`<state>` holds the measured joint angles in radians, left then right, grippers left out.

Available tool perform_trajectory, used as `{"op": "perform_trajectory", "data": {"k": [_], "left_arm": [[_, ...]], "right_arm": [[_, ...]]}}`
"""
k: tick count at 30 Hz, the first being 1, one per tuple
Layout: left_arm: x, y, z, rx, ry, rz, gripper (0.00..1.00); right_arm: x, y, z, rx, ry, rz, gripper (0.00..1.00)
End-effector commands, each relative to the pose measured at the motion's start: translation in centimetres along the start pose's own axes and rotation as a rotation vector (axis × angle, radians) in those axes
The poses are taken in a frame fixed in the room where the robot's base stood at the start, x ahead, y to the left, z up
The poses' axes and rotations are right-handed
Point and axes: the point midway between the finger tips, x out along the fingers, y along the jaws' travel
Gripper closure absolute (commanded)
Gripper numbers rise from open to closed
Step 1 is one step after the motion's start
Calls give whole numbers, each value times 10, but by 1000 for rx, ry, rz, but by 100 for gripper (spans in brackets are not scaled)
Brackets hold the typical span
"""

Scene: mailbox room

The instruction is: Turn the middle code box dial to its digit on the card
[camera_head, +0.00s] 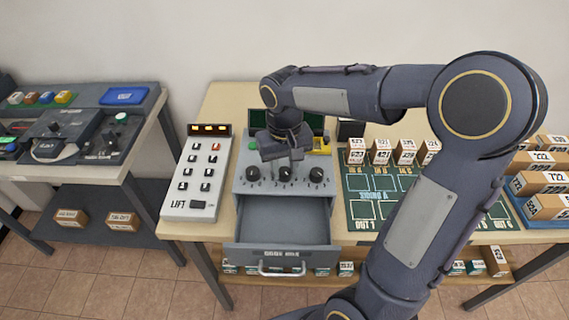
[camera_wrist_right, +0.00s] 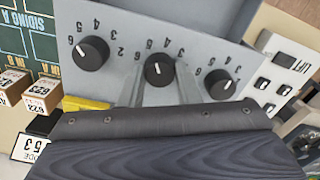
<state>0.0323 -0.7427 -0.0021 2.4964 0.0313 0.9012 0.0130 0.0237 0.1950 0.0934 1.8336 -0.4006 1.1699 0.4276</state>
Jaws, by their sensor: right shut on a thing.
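The grey code box (camera_head: 240,180) stands on the table with three black dials. My right gripper (camera_head: 286,168) reaches down from above and is shut on the middle dial (camera_wrist_right: 158,71), one finger on each side. In the right wrist view the dial's white pointer mark shows between the fingers, with digits around it. The other two dials (camera_wrist_right: 91,53) (camera_wrist_right: 222,84) stand free on either side. A white card (camera_wrist_right: 30,148) at the lower left of the wrist view reads "53" at its visible end; the rest is hidden behind my gripper. My left gripper is out of view.
The box's drawer (camera_head: 283,256) is open and empty at the front. A white lift keypad (camera_head: 196,180) stands close on the left. A green siding board (camera_head: 362,212) with small labelled boxes lies on the right, partly behind my arm.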

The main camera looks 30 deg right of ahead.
Motion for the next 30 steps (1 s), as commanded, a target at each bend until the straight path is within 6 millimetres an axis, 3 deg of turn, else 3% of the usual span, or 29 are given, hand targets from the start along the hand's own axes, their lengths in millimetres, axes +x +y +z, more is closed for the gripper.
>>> {"op": "perform_trajectory", "data": {"k": [9, 26, 27, 30], "left_arm": [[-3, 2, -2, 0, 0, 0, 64], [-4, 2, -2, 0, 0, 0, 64], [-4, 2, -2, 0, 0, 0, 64], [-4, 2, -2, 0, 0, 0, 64]], "right_arm": [[-1, 0, -1, -136, 3, 0, 93], [-1, 0, -1, -165, 4, 0, 93], [-1, 0, -1, -165, 4, 0, 65], [-1, 0, -1, -165, 3, 0, 52]]}}
